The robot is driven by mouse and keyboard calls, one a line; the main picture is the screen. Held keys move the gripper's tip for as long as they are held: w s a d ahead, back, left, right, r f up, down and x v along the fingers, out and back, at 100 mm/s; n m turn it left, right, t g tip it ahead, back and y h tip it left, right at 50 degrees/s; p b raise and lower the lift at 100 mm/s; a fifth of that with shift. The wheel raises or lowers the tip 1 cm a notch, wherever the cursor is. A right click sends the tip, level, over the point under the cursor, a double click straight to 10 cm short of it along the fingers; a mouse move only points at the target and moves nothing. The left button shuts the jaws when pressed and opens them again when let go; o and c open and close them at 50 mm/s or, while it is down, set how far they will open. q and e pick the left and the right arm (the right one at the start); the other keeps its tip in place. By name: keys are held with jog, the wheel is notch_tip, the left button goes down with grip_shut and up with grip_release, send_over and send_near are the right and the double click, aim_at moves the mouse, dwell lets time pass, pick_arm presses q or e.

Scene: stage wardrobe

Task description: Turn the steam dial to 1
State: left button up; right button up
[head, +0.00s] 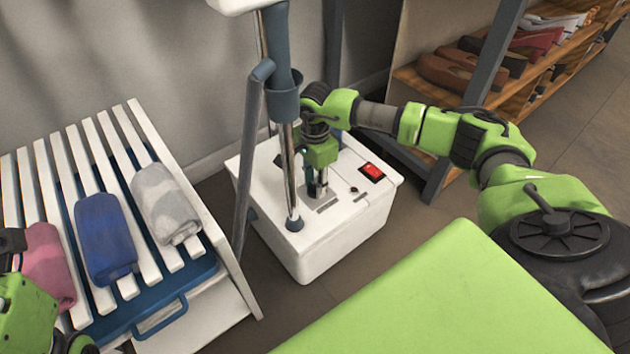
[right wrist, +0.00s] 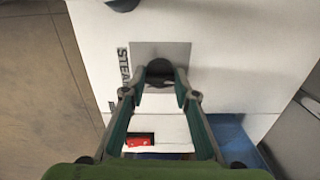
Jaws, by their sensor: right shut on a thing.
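The white steamer base (head: 325,245) stands on the floor in the middle of the head view. My right gripper (head: 318,188) reaches straight down to its top. In the right wrist view, the fingers of this gripper (right wrist: 160,80) are shut on the dark steam dial (right wrist: 160,70), one on each side. The dial sits on a grey plate (right wrist: 173,50) beside partly covered "STEAM" lettering. I cannot read any dial marks or its setting. In the head view the fingers hide the dial. Part of my left arm shows at the lower left edge; its fingertips do not show clearly.
A red switch (head: 371,172) is on the steamer's top, right of the gripper. A steel pole (head: 291,180) rises close on the left. A white slatted bench (head: 150,255) holds rolled cloths, including a blue one (head: 104,238). A shoe shelf (head: 490,90) stands behind right.

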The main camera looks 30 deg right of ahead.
jog(key=shift+n, duration=0.4)
jog(key=o, duration=1.1)
jog(key=shift+r, duration=0.1)
notch_tip(320, 180, up, 12)
jog(key=shift+f, duration=0.1)
